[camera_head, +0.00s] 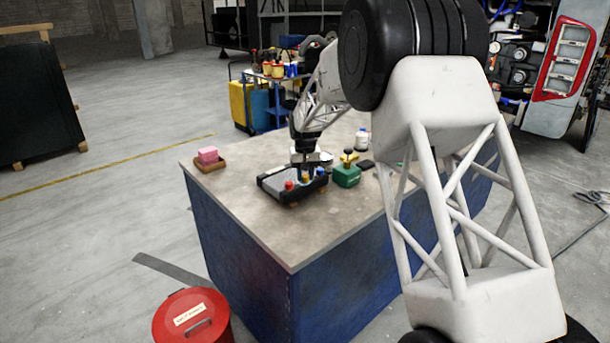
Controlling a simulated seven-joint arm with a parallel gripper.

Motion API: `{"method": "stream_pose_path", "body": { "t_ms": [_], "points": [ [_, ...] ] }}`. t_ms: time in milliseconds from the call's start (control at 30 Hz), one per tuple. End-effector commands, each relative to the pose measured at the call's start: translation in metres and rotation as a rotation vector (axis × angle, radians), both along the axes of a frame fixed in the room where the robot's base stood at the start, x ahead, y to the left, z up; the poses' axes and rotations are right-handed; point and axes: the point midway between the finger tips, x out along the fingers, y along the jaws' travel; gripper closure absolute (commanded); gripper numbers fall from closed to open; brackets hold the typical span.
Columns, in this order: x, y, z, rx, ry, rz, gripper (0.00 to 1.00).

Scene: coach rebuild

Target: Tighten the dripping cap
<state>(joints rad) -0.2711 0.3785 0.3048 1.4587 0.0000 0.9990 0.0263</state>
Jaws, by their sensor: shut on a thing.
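A dark block with a grey top (273,184) lies on the workbench, with a row of small coloured caps along its front: a red cap (289,186), a yellow cap (305,177) and a blue cap (320,172). My gripper (306,173) points down over the block and is shut on the yellow cap in the middle. The fingers hide part of this cap. No drip shows at this size, so I cannot tell which cap is leaking.
A green container with a yellow top (347,172) stands close right of the block, with a white bottle (362,139) behind. A pink sponge (208,155) sits in a brown tray (211,166) at left. The bench's front (285,238) is clear. A red bin (190,316) stands on the floor.

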Motion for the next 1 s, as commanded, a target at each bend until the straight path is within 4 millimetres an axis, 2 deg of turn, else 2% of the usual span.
{"method": "stream_pose_path", "body": {
  "t_ms": [500, 700, 1000],
  "points": [
    [-0.001, -0.0007, 0.0, -0.001, 0.002, -0.417, 0.93],
    [-0.0009, -0.0006, 0.0002, -0.001, 0.002, -0.492, 0.93],
    [-0.0009, -0.0005, 0.0002, 0.0, 0.002, -0.517, 0.93]
  ]
}}
